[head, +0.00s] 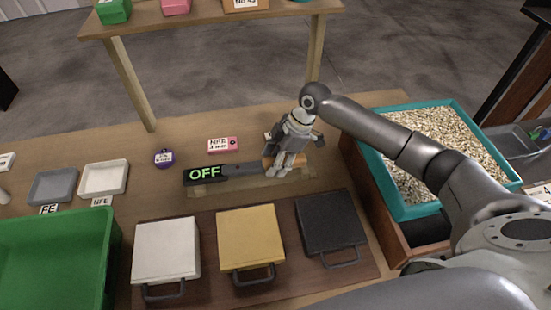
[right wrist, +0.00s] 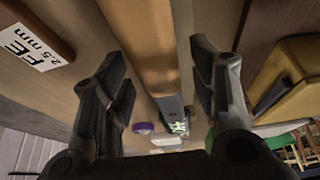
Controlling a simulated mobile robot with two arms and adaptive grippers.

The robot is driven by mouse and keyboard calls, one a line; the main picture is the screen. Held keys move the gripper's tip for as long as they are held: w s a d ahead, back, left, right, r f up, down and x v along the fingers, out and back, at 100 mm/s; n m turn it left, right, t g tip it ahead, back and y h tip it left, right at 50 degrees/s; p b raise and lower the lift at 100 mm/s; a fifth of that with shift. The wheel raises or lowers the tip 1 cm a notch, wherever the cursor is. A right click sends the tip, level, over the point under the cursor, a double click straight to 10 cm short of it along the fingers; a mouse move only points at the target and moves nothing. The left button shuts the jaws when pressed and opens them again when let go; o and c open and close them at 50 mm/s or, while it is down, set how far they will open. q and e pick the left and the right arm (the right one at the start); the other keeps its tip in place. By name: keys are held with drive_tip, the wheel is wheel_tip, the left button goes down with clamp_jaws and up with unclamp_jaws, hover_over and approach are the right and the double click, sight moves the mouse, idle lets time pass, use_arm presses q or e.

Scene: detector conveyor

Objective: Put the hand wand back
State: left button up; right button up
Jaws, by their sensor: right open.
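The hand wand (head: 232,171) lies on the table, its dark body reading "OFF" in green at the left end. Its orange-brown handle (right wrist: 150,45) runs between my fingers in the right wrist view, with the dark body and lit display beyond. A flat tan strip (head: 250,190) shows on the table along the wand's near side. My right gripper (head: 284,163) is over the handle end and partly hides it. In the right wrist view its fingers (right wrist: 162,80) are open, one on each side of the handle, with gaps visible. My left gripper is in neither view.
White (head: 166,249), yellow (head: 250,237) and black (head: 329,221) handled cases lie in front. A green bin (head: 60,250) is left; a teal-rimmed grain tray (head: 400,209) is right. A pink labelled block (head: 222,145) and purple disc (head: 164,157) sit behind the wand.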

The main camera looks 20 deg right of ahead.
drive_tip(key=b+v, duration=0.1)
drive_tip(key=v, duration=1.2)
drive_tip(key=shift+b, duration=0.35)
drive_tip(key=shift+a+r, duration=0.1)
drive_tip(key=shift+a, duration=0.05)
